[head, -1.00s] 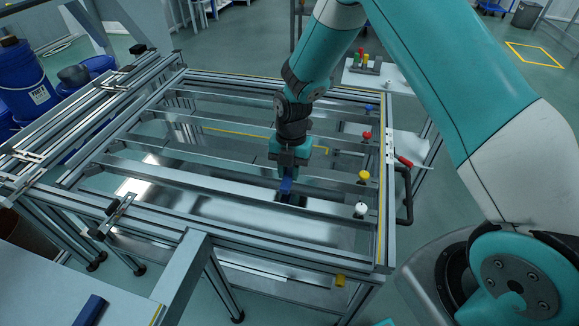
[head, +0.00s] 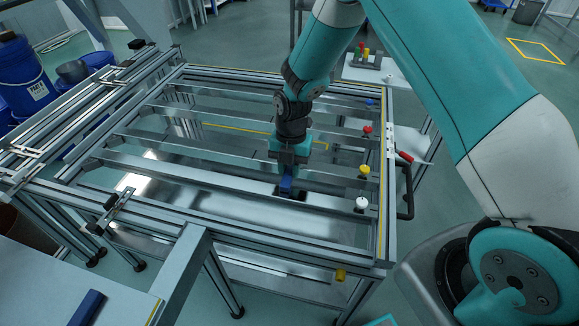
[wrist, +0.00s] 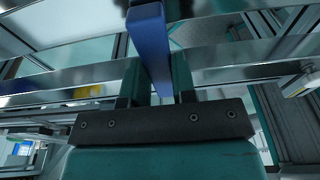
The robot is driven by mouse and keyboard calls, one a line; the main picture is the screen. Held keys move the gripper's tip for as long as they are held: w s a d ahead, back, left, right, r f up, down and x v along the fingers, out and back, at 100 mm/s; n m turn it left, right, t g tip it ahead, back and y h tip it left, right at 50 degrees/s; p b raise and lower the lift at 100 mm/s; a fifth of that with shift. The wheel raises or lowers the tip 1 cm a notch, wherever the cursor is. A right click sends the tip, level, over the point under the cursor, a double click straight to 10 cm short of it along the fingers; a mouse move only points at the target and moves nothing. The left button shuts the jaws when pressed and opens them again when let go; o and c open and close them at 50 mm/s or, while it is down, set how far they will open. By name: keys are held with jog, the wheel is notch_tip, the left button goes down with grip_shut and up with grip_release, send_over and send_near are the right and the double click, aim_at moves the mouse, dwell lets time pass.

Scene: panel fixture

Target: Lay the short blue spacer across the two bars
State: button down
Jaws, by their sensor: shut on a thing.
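My gripper (head: 287,168) is shut on the short blue spacer (head: 286,185) and holds it over the near part of the panel frame. In the wrist view the spacer (wrist: 151,42) stands out lengthwise from between the dark green fingers (wrist: 157,86) and crosses in front of shiny metal bars. The bar with the yellow knob (head: 225,167) and the nearer bar with the white knob (head: 225,193) run left to right by the gripper. I cannot tell whether the spacer touches either bar. The fingers and spacer hide part of the bars.
White (head: 361,204), yellow (head: 364,170) and red (head: 367,130) knobs sit along the right side. A red-tipped clamp (head: 404,156) and a black handle (head: 407,195) stick out there. Another blue piece (head: 87,308) lies on the pale table at lower left. Blue buckets (head: 22,72) stand at left.

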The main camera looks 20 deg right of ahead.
jog(key=shift+f, duration=0.15)
jog(key=c, duration=0.8)
grip_release()
jog(key=shift+c, duration=0.2)
notch_tip(320, 180, up, 16)
jog(key=w+d, duration=0.1)
jog(key=w, duration=0.1)
jog(key=s+a+r+m+p, duration=0.2)
jog(key=s+r+m+p, duration=0.25)
jog(key=r, duration=0.55)
jog(key=s+a+r+m+y+p, duration=0.1)
jog(key=s+r+m+p, duration=0.1)
jog(key=s+r+m, duration=0.2)
jog(key=s+a+r+m+t+y+p, duration=0.1)
jog(key=s+r+m+p, duration=0.1)
jog(key=s+r+m, duration=0.2)
jog(key=s+a+r+m+y+p, duration=0.1)
jog(key=s+r+m+p, duration=0.1)
jog(key=s+r+m, duration=0.3)
jog(key=s+m, duration=0.4)
jog(key=s, duration=0.5)
jog(key=shift+s+a, duration=0.2)
jog(key=shift+a, duration=0.15)
